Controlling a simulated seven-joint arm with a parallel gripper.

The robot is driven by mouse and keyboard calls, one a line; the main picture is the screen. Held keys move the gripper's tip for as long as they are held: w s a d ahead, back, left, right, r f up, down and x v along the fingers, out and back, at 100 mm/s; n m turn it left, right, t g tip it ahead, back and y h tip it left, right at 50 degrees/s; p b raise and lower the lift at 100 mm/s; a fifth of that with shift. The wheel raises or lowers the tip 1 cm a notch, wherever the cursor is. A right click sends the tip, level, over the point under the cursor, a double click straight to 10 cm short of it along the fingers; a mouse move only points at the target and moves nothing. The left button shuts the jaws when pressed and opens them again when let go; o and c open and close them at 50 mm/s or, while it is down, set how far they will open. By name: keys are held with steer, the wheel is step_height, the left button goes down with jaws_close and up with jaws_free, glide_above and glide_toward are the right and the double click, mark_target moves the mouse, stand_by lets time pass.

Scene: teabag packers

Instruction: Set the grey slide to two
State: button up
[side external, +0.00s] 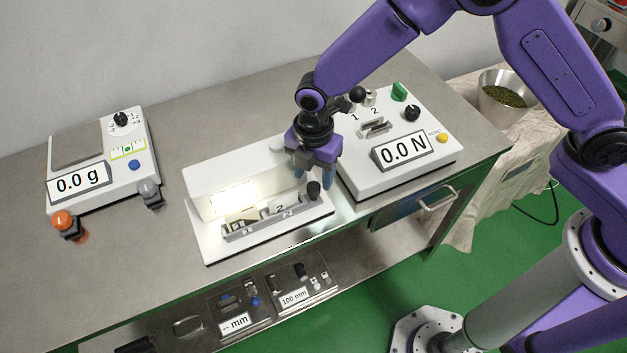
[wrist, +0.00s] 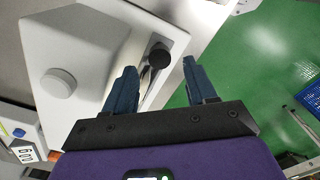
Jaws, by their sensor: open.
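My gripper (side external: 312,178) is open, its blue fingers pointing down over the right end of a white lit station. In the wrist view, my gripper (wrist: 158,85) has a black round knob (wrist: 159,56) showing between its fingertips, with nothing held. This knob (side external: 314,189) stands at the right end of a long grey rail (side external: 262,222) on the station's front.
The lit station (side external: 202,236) has cards behind its rail. A scale (side external: 150,135) and an orange button (side external: 62,220) stand to the left. The force box also has a green switch (side external: 399,92), black knob (side external: 411,113) and yellow button (side external: 442,138).

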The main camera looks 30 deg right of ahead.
mark_target(271, 200)
steer(key=shift+f, duration=1.85)
jaws_close()
steer(key=a, duration=0.9)
steer(key=shift+a, duration=0.25)
steer(key=shift+a+r, duration=0.1)
jaws_free()
step_height(271, 200, up, 17)
steer(key=shift+r, duration=0.2)
